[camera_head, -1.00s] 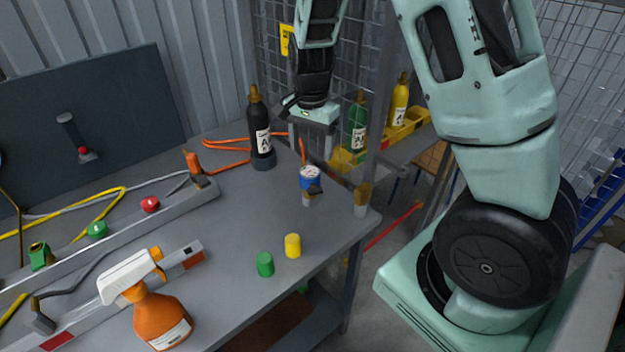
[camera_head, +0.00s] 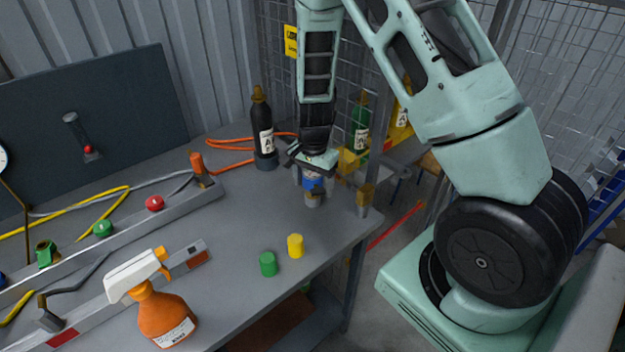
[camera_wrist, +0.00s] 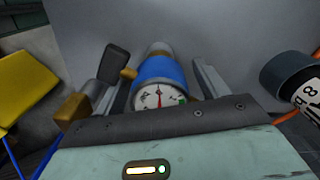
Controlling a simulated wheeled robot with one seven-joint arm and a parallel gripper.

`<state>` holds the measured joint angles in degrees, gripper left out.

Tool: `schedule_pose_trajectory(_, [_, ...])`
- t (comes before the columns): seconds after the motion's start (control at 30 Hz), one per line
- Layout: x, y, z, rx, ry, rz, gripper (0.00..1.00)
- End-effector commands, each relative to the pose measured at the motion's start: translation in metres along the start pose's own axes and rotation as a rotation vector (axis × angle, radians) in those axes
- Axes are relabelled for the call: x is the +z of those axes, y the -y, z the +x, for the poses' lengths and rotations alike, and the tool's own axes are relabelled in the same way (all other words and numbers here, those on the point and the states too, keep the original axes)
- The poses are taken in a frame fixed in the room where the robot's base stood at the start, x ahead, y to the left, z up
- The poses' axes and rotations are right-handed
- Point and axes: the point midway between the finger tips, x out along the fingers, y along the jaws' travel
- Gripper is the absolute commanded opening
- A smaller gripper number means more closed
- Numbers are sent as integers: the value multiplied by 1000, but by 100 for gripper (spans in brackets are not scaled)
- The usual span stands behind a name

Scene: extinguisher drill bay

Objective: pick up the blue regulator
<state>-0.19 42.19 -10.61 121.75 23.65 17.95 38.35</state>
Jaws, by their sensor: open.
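The blue regulator (camera_head: 313,185) stands on the grey workbench near its right edge in the head view. Its upper part is partly hidden by my gripper (camera_head: 314,176). In the wrist view the blue regulator (camera_wrist: 160,80) shows a blue body, a round white dial with a red needle and a brass fitting. My gripper (camera_wrist: 158,88) is open, with one finger on each side of the regulator. I cannot tell whether either finger touches it.
A black bottle (camera_head: 263,130) stands behind and to the left, near an orange hose (camera_head: 232,166). Green (camera_head: 268,264) and yellow (camera_head: 295,246) caps stand in front. An orange spray bottle (camera_head: 163,313) is at the front left. A mesh fence post rises just right of the gripper.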

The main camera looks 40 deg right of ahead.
Motion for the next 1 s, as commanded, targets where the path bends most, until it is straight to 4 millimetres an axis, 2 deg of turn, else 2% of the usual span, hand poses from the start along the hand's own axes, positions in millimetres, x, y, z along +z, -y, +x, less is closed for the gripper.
schedule_pose_trajectory(0.1, [0, 0, 0, 0, 0, 0, 70])
schedule_pose_trajectory(0.27, [0, 0, 0, 0, 0, -1, 26])
schedule_pose_trajectory(0.3, [0, 0, 0, 0, 0, 0, 23])
schedule_pose_trajectory(0.57, [0, 1, -2, -1, 0, -1, 24])
schedule_pose_trajectory(0.67, [0, 1, -9, -2, -1, -3, 24])
schedule_pose_trajectory(1.0, [0, 2, -72, -5, -2, -2, 24])
